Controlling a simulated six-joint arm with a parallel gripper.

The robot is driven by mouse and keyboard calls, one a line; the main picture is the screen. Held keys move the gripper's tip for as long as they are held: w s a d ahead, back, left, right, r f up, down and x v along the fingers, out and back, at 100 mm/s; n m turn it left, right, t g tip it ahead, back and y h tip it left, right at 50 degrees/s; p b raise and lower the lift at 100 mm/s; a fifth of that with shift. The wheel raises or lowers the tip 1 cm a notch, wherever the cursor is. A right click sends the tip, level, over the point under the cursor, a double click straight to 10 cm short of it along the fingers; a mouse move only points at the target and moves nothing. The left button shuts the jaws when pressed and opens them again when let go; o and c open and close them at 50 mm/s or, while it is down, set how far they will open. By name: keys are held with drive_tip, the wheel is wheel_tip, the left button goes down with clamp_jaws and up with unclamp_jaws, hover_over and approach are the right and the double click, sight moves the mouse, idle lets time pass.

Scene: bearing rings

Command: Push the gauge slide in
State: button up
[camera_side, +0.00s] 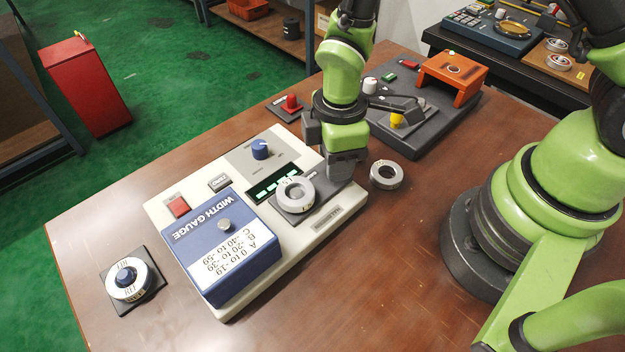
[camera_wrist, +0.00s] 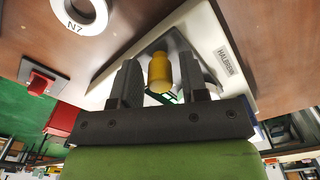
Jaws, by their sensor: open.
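The width gauge is a cream base (camera_side: 160,213) with a blue housing (camera_side: 222,250). Its dark grey slide (camera_side: 318,206) sticks out of the housing and carries a pale ring (camera_side: 282,197). My gripper (camera_side: 343,178) is low at the slide's outer end in the side view and hides that end. In the wrist view my gripper (camera_wrist: 158,85) is open, with a yellow upright handle (camera_wrist: 160,68) between its fingers. I cannot tell whether either finger touches the handle.
A loose ring (camera_side: 386,175) lies on the table (camera_side: 400,240) just right of my gripper. A second ring sits on a square stand (camera_side: 152,295) at the left. Behind are a red button box (camera_side: 291,103) and a dark machine with an orange arch (camera_side: 455,72).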

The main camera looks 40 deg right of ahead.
sight(278, 216)
drive_tip(key=c, duration=0.6)
drive_tip(key=shift+a, duration=5.9)
drive_tip(key=o, duration=0.6)
drive_tip(key=shift+d, duration=0.1)
wheel_tip(278, 216, up, 7)
